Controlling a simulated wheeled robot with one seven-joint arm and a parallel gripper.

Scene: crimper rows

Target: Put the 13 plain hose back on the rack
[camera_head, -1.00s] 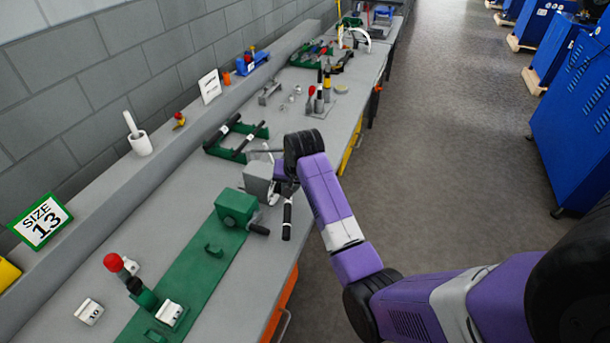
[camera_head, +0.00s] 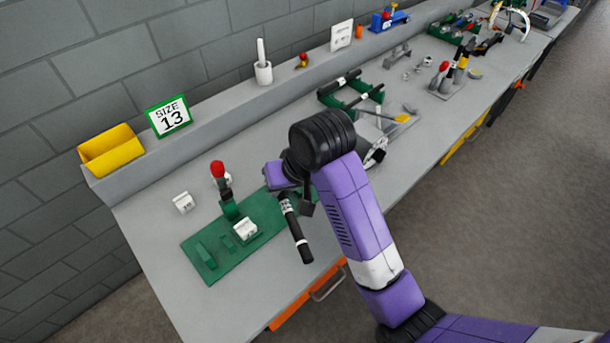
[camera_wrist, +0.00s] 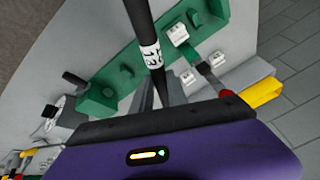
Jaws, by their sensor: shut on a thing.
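My gripper (camera_head: 292,198) is shut on a black hose (camera_head: 297,235) with a white label. The hose hangs tilted above the front part of the bench. In the wrist view the hose (camera_wrist: 139,16) crosses between the fingers, and its label reads 13. A green rack (camera_head: 327,99) stands farther along the bench, up and right of my gripper, with two black hoses lying across it. My wrist hides part of the bench between them.
A green base plate (camera_head: 213,266) with a red-topped lever (camera_head: 219,172) and white block (camera_head: 245,229) lies left of my gripper. A SIZE 13 sign (camera_head: 170,116) and yellow bin (camera_head: 111,151) stand on the back ledge. A yellow-tipped tool (camera_head: 402,118) lies near the rack.

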